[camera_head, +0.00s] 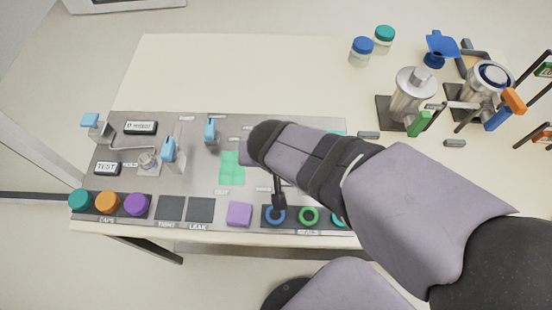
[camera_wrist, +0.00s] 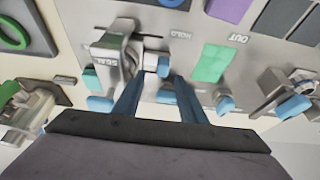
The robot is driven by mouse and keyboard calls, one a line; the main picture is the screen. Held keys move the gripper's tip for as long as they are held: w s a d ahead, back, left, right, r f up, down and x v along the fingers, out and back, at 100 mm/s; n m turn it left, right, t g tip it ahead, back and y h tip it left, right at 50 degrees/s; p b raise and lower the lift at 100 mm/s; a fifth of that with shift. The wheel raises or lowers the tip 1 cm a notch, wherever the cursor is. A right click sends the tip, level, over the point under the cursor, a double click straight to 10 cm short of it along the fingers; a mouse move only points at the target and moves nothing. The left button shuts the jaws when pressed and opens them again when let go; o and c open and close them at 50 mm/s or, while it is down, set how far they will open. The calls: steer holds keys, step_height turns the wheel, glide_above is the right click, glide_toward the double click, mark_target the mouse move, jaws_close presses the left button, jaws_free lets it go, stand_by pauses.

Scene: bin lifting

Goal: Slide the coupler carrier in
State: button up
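My gripper (camera_wrist: 158,84) shows in the wrist view with two dark blue fingers apart. A small blue-and-white knob (camera_wrist: 163,68) lies just beyond and between the fingertips; contact cannot be made out. The knob sits on a short metal rod beside a grey metal block marked SEAL (camera_wrist: 114,62), which I take for the coupler carrier's station, though the carrier itself is not clearly identifiable.
Blue-handled fixtures (camera_head: 168,150) stand on the panel's left. Orange cap (camera_head: 107,202) is front left. Jars (camera_head: 362,50) and metal stations (camera_head: 411,92) stand back right. The back left table is clear.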

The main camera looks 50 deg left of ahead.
steer(key=shift+v, duration=1.2)
steer(key=w+a+r+y+p, duration=0.15)
steer(key=w+r+p, duration=0.3)
steer(key=r, duration=0.55)
steer(key=w+d+f+m+h+b, duration=0.1)
steer(key=w+d+f+m, duration=0.15)
steer(key=w+d, duration=0.4)
steer(key=w+d+f+m+h+b, duration=0.15)
steer(key=w+d+f, duration=0.25)
steer(key=d, duration=0.5)
steer(key=s+d+f+m+g, duration=0.1)
steer(key=d+f, duration=0.1)
steer(key=d, duration=0.6)
steer(key=s+d+f+m+g+h+b, duration=0.1)
steer(key=s+d+f+m, duration=0.1)
steer(key=d, duration=0.7)
steer(key=s+d+f+m+g+h+b, duration=0.1)
steer(key=d+f, duration=0.3)
steer(key=d, duration=0.5)
steer(key=shift+s+d+f+m, duration=0.15)
steer(key=shift+s+d+m, duration=0.1)
steer(key=shift+m, duration=0.25)
